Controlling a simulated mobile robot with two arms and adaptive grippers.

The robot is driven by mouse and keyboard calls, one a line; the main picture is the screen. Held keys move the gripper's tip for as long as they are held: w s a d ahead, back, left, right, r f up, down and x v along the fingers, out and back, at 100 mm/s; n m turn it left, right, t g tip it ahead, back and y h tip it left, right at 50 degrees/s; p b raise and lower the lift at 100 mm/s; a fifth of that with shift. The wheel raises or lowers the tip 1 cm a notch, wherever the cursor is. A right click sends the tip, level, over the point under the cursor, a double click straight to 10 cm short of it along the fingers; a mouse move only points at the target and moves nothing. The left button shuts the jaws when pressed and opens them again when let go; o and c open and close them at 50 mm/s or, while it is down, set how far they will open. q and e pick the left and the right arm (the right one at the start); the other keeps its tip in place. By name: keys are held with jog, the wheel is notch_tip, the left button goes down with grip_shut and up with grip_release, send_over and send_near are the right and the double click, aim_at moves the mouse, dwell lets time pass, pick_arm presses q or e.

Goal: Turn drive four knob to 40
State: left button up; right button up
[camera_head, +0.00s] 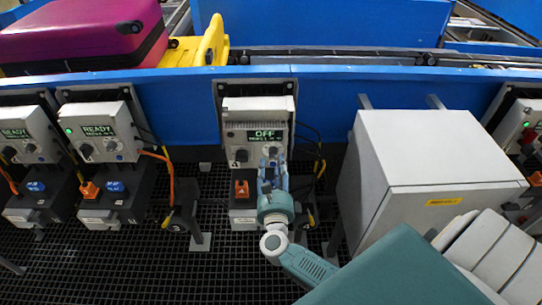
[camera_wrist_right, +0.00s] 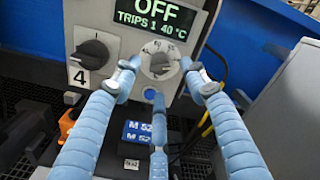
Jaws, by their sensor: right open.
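The drive four unit (camera_head: 257,118) is the light grey box at the middle of the head view. In the right wrist view its display (camera_wrist_right: 155,17) reads OFF and TRIPS 1 40 °C. My left gripper is not in view.
Similar drive units (camera_head: 98,132) stand to the left, showing READY. A large pale cabinet (camera_head: 425,150) stands right of drive four. Cables (camera_head: 310,150) hang beside the unit. A blue conveyor wall (camera_head: 180,105) runs behind, with a magenta suitcase (camera_head: 80,30) and yellow item (camera_head: 195,48) above.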

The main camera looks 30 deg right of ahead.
aim_at(273, 156)
jog(key=shift+x, duration=2.3)
jog(key=shift+a, duration=0.15)
jog(key=shift+c, duration=0.2)
grip_shut()
